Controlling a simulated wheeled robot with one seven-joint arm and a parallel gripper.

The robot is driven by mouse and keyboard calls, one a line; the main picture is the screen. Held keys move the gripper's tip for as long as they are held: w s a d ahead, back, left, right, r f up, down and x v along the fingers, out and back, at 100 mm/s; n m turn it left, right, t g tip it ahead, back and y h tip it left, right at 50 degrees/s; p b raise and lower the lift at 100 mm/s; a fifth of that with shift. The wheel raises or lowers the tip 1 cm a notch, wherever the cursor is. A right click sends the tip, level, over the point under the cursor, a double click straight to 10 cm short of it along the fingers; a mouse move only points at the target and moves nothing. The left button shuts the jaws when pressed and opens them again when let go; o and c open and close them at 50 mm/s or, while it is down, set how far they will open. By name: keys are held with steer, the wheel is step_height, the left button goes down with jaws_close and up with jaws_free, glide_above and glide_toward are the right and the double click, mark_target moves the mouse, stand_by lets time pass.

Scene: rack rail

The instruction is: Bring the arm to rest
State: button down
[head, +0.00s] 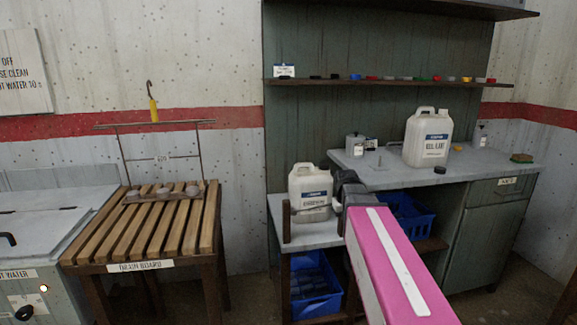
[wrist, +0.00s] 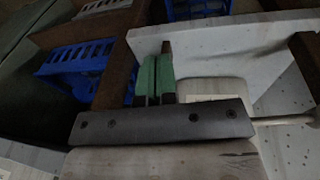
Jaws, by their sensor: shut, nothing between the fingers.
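My gripper (wrist: 153,78) shows in the wrist view as two green fingers pressed together with nothing between them. A dark grey bar of the gripper crosses in front of a pale surface. In the head view my pink arm reaches in from the lower right. Its dark wrist end is beside the white jug (head: 309,194) on the low grey bench (head: 310,238). The fingertips are hidden in the head view, and I cannot tell whether the gripper touches the jug.
A larger jug (head: 428,138) stands on the higher counter (head: 385,178). A slatted drain board (head: 120,240) is at left, with open floor between.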

steer(key=s+a+f, duration=0.1)
steer(key=s+f, duration=0.6)
steer(key=f, duration=0.2)
steer(key=s+a+f+m+g+y, duration=0.1)
steer(key=s+a+f, duration=0.1)
steer(key=s+f, duration=0.4)
step_height(320, 180, down, 4)
steer(key=shift+s+r+m+g, duration=0.25)
steer(key=shift+s+m+g, duration=0.05)
steer(key=shift+s, duration=0.05)
